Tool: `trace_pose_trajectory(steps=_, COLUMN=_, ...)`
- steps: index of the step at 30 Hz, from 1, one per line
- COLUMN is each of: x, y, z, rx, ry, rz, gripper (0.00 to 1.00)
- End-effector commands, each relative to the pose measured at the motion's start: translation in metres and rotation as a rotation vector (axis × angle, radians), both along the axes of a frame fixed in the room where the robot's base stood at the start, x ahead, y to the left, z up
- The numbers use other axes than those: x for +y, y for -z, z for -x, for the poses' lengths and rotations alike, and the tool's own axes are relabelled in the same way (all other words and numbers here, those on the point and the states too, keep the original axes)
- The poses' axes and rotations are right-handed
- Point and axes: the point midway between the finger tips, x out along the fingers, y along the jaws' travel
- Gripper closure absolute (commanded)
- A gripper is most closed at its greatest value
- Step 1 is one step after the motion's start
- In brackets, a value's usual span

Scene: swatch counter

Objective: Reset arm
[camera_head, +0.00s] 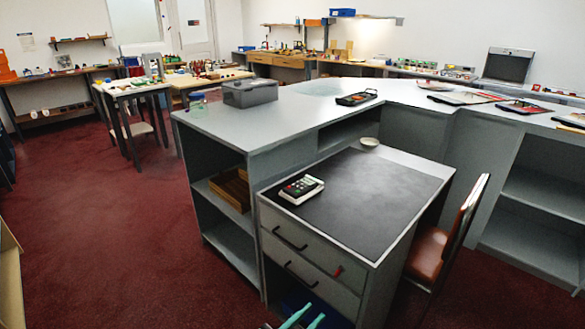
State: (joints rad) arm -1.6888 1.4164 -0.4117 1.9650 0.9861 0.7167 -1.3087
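My gripper (312,313) shows only at the bottom edge, with two teal fingertips in front of the lower part of the grey drawer desk (400,262). The fingertips are apart with nothing visible between them. The rest of my arm is out of the picture.
A calculator-like device (301,188) and a small pale dish (369,142) are on the desk's dark top. A brown chair (440,245) stands at its right. The counter (232,122) behind holds a grey box (250,92) and a black tray (356,98). Red carpet (110,225) is clear at left.

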Motion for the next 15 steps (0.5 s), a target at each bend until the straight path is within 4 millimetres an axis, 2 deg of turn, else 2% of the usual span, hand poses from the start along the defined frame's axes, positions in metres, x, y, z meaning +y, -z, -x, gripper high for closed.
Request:
trace_pose_trajectory(steps=8, x=-0.013, y=-0.006, z=-0.011, rx=0.011, ry=0.088, rz=-0.083, gripper=0.74)
trace_pose_trajectory(steps=15, x=-0.038, y=-0.023, z=-0.015, rx=0.004, ry=0.214, rz=-0.190, gripper=0.74)
